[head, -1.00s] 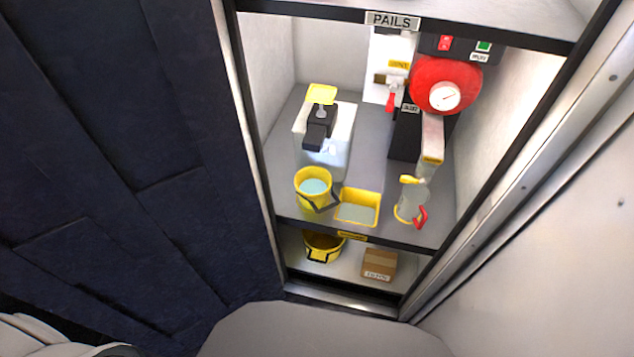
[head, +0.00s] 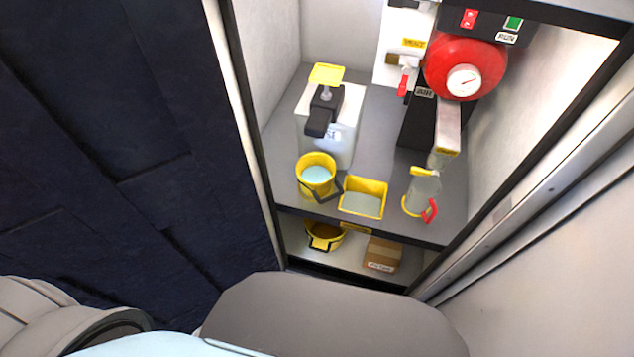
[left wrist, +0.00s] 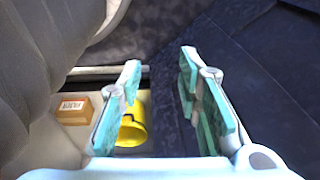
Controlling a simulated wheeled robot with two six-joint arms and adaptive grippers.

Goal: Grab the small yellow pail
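A small yellow pail (head: 317,174) with pale liquid in it and a dark handle stands upright at the front left of the middle shelf in the head view. Another yellow pail (head: 324,236) sits on the lower shelf, partly hidden under the shelf edge. A yellow pail (left wrist: 132,130) also shows in the left wrist view, partly behind a finger; it is beside the box. My left gripper (left wrist: 160,95) is open, with its teal-padded fingers apart and nothing between them that I can see held. My right gripper is in neither view.
A yellow tray (head: 363,198), a clear jug (head: 421,193) and a white dispenser (head: 328,125) stand on the middle shelf. A small brown box (head: 383,254) is on the lower shelf; it also shows in the left wrist view (left wrist: 73,108). A dark wall (head: 120,150) borders the left.

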